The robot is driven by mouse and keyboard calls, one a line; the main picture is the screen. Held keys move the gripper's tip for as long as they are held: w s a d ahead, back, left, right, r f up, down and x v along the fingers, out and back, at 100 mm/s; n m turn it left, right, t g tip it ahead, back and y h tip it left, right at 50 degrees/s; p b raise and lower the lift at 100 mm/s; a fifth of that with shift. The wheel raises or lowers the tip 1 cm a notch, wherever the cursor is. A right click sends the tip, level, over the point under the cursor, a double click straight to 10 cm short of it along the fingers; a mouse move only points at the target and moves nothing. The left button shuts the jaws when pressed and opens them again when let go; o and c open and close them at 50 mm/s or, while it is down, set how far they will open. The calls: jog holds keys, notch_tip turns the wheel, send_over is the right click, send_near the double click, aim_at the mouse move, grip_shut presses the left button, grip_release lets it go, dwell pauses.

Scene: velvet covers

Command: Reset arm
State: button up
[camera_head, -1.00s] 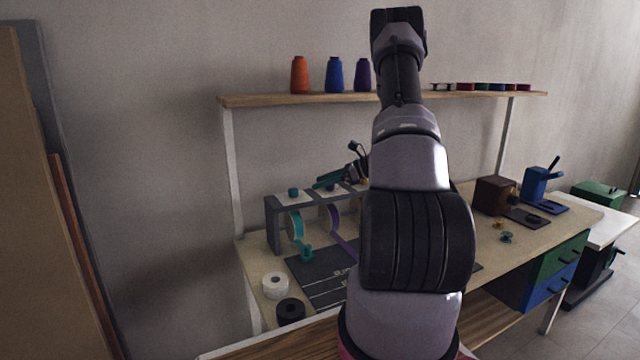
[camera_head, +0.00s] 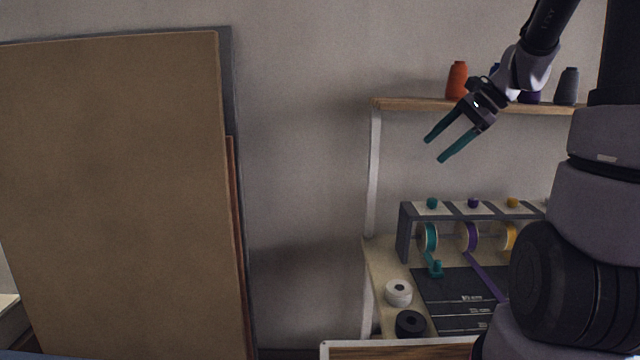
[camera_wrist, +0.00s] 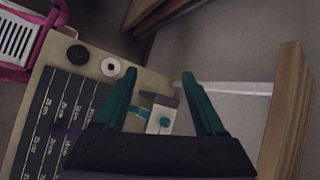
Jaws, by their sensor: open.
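My gripper (camera_head: 448,147) is raised in front of the wall, above the left end of the workbench, and points down to the left. Its two teal fingers are apart with nothing between them. In the wrist view my gripper (camera_wrist: 165,92) is also open, with the ribbon rack (camera_wrist: 160,118) showing beyond the fingers. My arm fills the right side of the head view and hides much of the bench and shelf.
A shelf (camera_head: 410,103) with thread cones, one orange (camera_head: 457,80), is close to my gripper. The ribbon rack (camera_head: 404,232), a white roll (camera_head: 398,292) and a black roll (camera_head: 410,323) stand on the bench. Large boards (camera_head: 110,190) lean at left.

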jog(key=s+a+r+n+t+h, duration=0.1)
jog(key=s+r+n, duration=0.3)
jog(key=s, duration=0.5)
jog(key=s+a+r+n+t+h, duration=0.2)
jog(key=s+r+n+t+h, duration=0.1)
jog(key=s, duration=0.6)
jog(key=r+n+h, duration=0.1)
jog(key=n, duration=0.1)
jog(key=shift+a+n, duration=0.2)
jog(key=shift+n, duration=0.2)
jog(key=shift+w+r, duration=0.1)
